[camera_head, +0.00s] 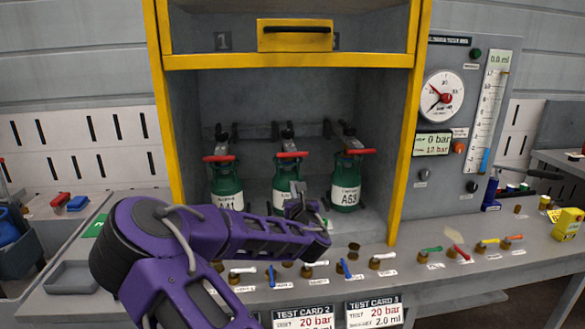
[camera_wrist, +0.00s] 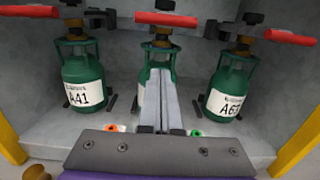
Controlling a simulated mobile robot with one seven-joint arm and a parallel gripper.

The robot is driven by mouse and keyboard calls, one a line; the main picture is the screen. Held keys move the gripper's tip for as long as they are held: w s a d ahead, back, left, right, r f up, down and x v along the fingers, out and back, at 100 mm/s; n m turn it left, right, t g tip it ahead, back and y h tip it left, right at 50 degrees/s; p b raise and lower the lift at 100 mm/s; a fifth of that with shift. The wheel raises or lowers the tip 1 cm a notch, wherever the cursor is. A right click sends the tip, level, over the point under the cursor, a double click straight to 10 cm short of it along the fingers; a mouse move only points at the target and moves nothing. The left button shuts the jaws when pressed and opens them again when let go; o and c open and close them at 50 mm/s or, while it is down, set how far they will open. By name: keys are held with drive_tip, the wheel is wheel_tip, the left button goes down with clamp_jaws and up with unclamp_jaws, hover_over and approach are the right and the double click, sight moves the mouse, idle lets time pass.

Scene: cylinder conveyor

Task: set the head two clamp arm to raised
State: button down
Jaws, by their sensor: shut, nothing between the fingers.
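Three green cylinders stand side by side in the yellow-framed bay, each with a red-ended clamp arm above its top. The middle clamp arm's red bar (camera_head: 289,154) lies level across the front of the middle cylinder (camera_head: 287,178); the red bar also shows at the top of the wrist view (camera_wrist: 166,18). Which head is number two is not labelled legibly; it appears to be the middle one. My gripper (camera_head: 297,188) is shut and empty, in front of the middle cylinder and below its red bar. In the wrist view the closed fingers (camera_wrist: 168,72) hide much of that cylinder.
The left red bar (camera_head: 219,158) and right red bar (camera_head: 357,151) flank the middle one closely. Yellow posts (camera_head: 400,140) bound the bay. A yellow-fronted guard (camera_head: 295,36) is above. Small valve levers (camera_head: 345,268) line the bench front. A gauge panel (camera_head: 455,120) stands right.

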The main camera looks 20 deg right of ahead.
drive_tip(key=w+d+r, duration=0.1)
drive_tip(key=w+r, duration=0.3)
drive_tip(key=w, duration=0.1)
drive_tip(key=shift+d+p, duration=0.2)
drive_tip(key=shift+p, duration=0.1)
drive_tip(key=shift+r, duration=0.2)
